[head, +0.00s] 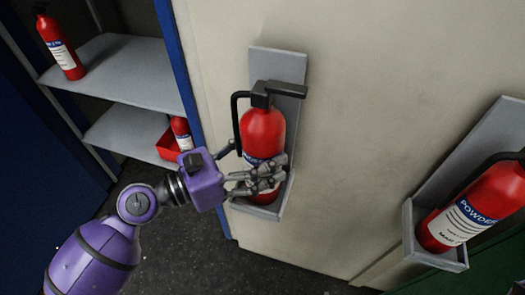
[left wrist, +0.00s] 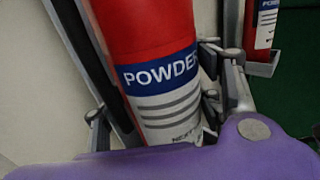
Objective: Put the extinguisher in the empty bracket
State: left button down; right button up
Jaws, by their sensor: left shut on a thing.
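A red extinguisher (head: 262,132) with a black handle and hose stands about upright at the grey bracket (head: 277,62) on the pale wall. Its lower end is at the bracket's bottom tray, partly hidden by my fingers, so I cannot tell if it rests there. My left gripper (head: 262,178) is shut around its lower body. In the left wrist view the extinguisher (left wrist: 150,45) fills the middle, its POWDER label facing the camera, with fingers on both sides. My right gripper is not in view.
A second extinguisher (head: 485,200) sits in another grey bracket (head: 408,230) at the right. A grey shelf unit (head: 125,70) at the left holds an extinguisher (head: 60,47) on top and another (head: 181,132) lower, by a red bin (head: 168,147). Dark floor shows below.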

pick_arm(q)
jog(key=c, duration=0.5)
grip_release()
jog(key=shift+s, duration=0.1)
jog(key=shift+c, duration=0.2)
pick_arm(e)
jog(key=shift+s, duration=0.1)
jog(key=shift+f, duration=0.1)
pick_arm(q)
jog(key=shift+r, duration=0.2)
jog(key=v, duration=0.2)
jog(key=b+v, duration=0.1)
jog(key=v, duration=0.3)
jog(key=shift+f+b, duration=0.4)
jog(key=b, duration=0.1)
send_near(245, 164)
jog(key=shift+w+d+r, duration=0.15)
jog(key=shift+d+r, duration=0.05)
jog(key=shift+d, duration=0.2)
jog(key=shift+w+d+r, duration=0.2)
jog(key=shift+d, duration=0.2)
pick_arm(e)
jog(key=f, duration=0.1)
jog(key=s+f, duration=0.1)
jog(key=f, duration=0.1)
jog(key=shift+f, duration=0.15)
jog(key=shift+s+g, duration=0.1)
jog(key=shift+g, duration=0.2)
